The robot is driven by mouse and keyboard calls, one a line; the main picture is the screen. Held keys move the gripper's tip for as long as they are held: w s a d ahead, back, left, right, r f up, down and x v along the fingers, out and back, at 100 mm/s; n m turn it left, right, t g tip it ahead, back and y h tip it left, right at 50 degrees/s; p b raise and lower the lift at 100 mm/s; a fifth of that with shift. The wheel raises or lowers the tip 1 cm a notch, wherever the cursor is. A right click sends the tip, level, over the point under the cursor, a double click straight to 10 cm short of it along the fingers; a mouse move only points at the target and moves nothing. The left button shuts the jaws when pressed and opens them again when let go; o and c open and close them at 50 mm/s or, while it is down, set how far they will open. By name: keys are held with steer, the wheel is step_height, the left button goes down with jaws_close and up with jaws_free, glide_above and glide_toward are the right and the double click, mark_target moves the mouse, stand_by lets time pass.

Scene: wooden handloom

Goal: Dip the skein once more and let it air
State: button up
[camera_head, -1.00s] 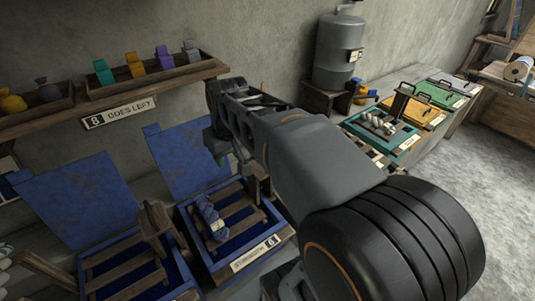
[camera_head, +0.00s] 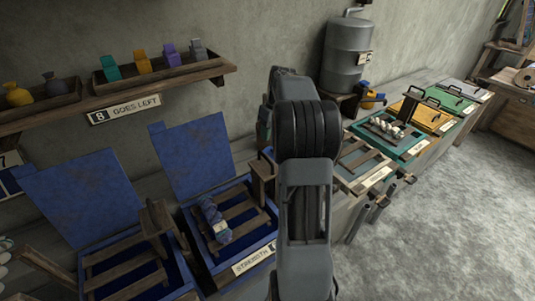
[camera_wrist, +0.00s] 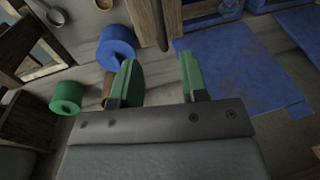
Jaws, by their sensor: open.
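A blue skein (camera_head: 213,219) with a pale band lies across the wooden slats of a blue vat (camera_head: 192,222), at lower centre-left in the head view. The vat's blue lid (camera_head: 194,157) stands raised behind it. My gripper (camera_wrist: 159,75) is open in the wrist view, with nothing between its green-tipped fingers. In the head view my arm stands just right of this vat, and I cannot make out the fingers there. The skein does not show clearly in the wrist view.
Another open blue vat (camera_head: 135,266) is at left. A pale skein (camera_head: 386,127) lies on a green vat at right, with yellow and green lids beyond. A shelf (camera_head: 150,88) holds coloured bags. The wrist view shows a blue spool (camera_wrist: 117,44) and a green spool (camera_wrist: 67,96).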

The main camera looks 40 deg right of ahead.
mark_target(266, 156)
steer(key=f, duration=0.2)
steer(key=a+f, duration=0.1)
steer(key=f, duration=0.5)
steer(key=shift+a+f, duration=0.2)
steer(key=shift+a, duration=0.15)
steer(key=shift+c, duration=0.3)
jaws_close()
